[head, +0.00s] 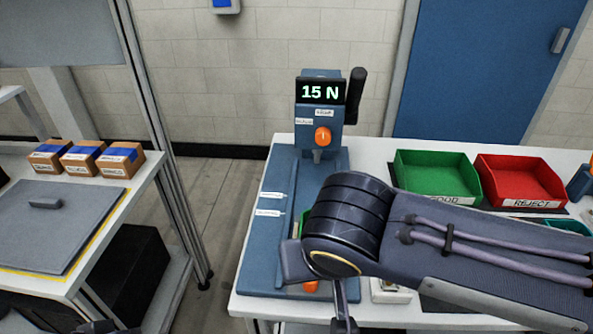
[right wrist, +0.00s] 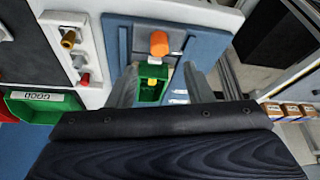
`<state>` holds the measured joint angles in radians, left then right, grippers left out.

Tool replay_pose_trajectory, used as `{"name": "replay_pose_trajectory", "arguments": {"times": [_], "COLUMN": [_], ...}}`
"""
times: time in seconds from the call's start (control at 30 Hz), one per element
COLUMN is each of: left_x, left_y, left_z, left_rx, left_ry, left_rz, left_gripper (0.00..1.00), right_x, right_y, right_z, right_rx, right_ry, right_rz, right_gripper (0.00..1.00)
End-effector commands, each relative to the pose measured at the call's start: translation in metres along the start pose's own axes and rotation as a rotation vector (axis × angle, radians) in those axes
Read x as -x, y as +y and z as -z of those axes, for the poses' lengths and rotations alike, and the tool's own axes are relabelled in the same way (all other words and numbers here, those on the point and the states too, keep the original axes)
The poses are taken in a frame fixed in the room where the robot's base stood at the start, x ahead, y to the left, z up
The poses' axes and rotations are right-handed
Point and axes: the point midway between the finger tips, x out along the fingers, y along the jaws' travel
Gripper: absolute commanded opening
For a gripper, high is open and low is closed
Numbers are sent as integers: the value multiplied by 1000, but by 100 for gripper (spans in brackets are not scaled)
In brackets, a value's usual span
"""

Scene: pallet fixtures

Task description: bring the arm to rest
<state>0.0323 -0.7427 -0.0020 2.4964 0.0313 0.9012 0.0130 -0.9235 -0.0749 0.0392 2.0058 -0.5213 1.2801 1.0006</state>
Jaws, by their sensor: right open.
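My right arm reaches in from the right in the head view, over the blue test stand (head: 262,240). My right gripper (right wrist: 160,72) is open, its two fingers apart on either side of a green holder (right wrist: 147,92) with a small yellow part (right wrist: 152,82) in it. I cannot tell whether the fingers touch the holder. In the head view the arm hides most of the holder and part of the gripper. Dark shapes at the lower left edge of the head view may be my left gripper (head: 95,326), too cut off to read.
The stand's display (head: 320,92) reads 15 N, above an orange knob (head: 322,137); a black lever (head: 355,95) is beside it. Green (head: 437,178) and red (head: 519,183) bins stand at the back right. The left bench holds several boxes (head: 82,157) and a grey plate (head: 60,240).

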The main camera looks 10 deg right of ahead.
Motion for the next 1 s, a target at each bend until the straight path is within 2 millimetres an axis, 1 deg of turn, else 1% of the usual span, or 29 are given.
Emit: {"name": "replay_pose_trajectory", "arguments": {"times": [0.07, 0.17, 0.27, 0.3, 0.4, 0.5, 0.6, 0.7, 0.8, 1.0], "left_x": [0, 2, 7, 9, 15, 19, 23, 25, 25, 25], "left_y": [0, 1, 3, 4, 7, 9, 10, 11, 12, 11], "left_z": [0, 1, 4, 5, 7, 10, 11, 12, 13, 13], "left_rx": [0, 0, 0, 0, 0, 0, 0, 0, 0, 0], "left_ry": [0, 0, 0, 0, 0, 0, 0, 0, 0, 0], "left_rz": [0, 0, 0, 0, 0, 0, 0, 0, 0, 0], "left_gripper": [36, 36, 36, 36, 36, 36, 36, 36, 36, 36], "right_x": [0, -3, -9, -12, -18, -22, -25, -27, -29, -30], "right_y": [2, 16, 46, 60, 91, 112, 124, 130, 133, 134], "right_z": [0, -2, -10, -16, -36, -54, -68, -76, -80, -82], "right_rx": [-2, -17, -52, -70, -124, -180, -226, -256, -269, -268], "right_ry": [-2, -25, -66, -81, -86, -50, 7, 61, 91, 101], "right_rz": [1, 19, 73, 103, 187, 254, 290, 302, 303, 304], "right_gripper": [46, 46, 46, 46, 46, 46, 46, 46, 46, 46]}}
